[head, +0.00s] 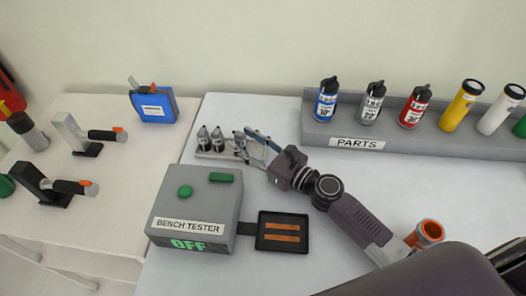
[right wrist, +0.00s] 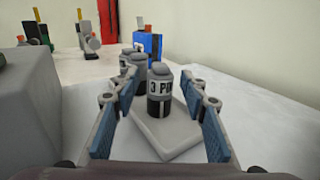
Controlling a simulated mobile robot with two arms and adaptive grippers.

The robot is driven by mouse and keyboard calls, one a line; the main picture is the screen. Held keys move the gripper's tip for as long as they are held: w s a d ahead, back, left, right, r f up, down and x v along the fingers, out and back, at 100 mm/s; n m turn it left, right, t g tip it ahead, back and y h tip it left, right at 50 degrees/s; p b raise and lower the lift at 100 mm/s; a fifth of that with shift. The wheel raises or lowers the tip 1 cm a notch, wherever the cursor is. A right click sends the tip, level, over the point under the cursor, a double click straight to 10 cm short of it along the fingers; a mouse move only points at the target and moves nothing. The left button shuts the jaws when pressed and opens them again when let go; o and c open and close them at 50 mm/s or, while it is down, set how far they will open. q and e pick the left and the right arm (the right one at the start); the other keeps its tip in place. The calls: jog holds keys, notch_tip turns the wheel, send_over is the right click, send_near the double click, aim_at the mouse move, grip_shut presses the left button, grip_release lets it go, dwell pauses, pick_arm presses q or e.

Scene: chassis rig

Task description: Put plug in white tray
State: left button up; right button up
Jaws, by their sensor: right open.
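Three grey plugs with dark bands stand upright on a pale, whitish tray (head: 222,155) behind the bench tester. Two plugs, the left one (head: 203,136) and the middle one (head: 217,137), are clear of my gripper. The nearest plug (right wrist: 160,92), marked "3 PO", stands on the tray's near end (right wrist: 165,146) in the right wrist view. My right gripper (head: 248,146) is open, its blue-padded fingers on either side of this plug, with gaps visible on both sides. In the head view the fingers partly cover this plug (head: 239,139). My left gripper is not in view.
The grey bench tester (head: 192,211), reading OFF, stands left of my right arm, with a black tray (head: 283,246) of copper strips beside it. A grey PARTS rack (head: 420,143) holds bottles and cylinders at the back right. A blue box (head: 153,105) stands on the left table.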

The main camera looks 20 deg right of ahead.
jog(key=b+v, duration=0.2)
jog(key=v, duration=0.7)
jog(key=shift+s+d+f, duration=0.1)
jog(key=shift+s+f, duration=0.05)
jog(key=shift+f, duration=0.05)
jog(key=shift+s+d+r, duration=0.15)
jog(key=shift+s+d, duration=0.2)
jog(key=shift+s, duration=0.15)
